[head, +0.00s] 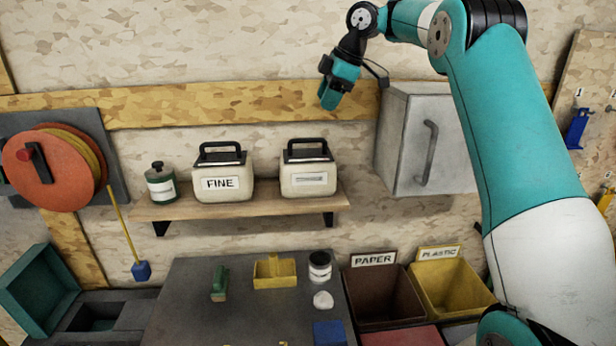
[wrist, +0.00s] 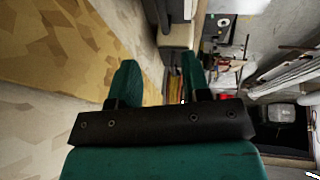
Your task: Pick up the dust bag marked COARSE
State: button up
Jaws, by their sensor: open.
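Two cream dust bags with black handles stand upright on a wooden shelf (head: 165,212) in the head view. The left bag (head: 222,190) is marked FINE. The right bag (head: 309,182) has a pale label too small to read, so I cannot tell whether it says COARSE. My gripper (head: 328,104) is above the right bag and a little to its right, apart from it. In the wrist view my gripper (wrist: 158,76) is open, its two teal fingers apart with nothing held between them. No bag label shows there.
A green canister (head: 161,187) stands left of the FINE bag. A grey cabinet (head: 408,150) is close to the shelf's right end. Below are a dark bench (head: 190,275) with small tools, and PAPER (head: 377,292) and PLASTIC (head: 450,287) bins. An orange reel (head: 50,168) hangs at left.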

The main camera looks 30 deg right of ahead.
aim_at(304, 140)
jog(key=b+x, duration=0.2)
jog(key=x, duration=0.5)
jog(key=shift+a+f, duration=0.1)
jog(key=shift+f, duration=0.2)
jog(key=x, duration=0.2)
jog(key=p+x, duration=0.1)
jog(key=x, duration=0.1)
jog(key=shift+a+f, duration=0.2)
jog(key=shift+a, duration=0.25)
jog(key=shift+w+f, duration=0.2)
jog(key=shift+f, duration=0.15)
jog(key=shift+r, duration=0.1)
grip_shut()
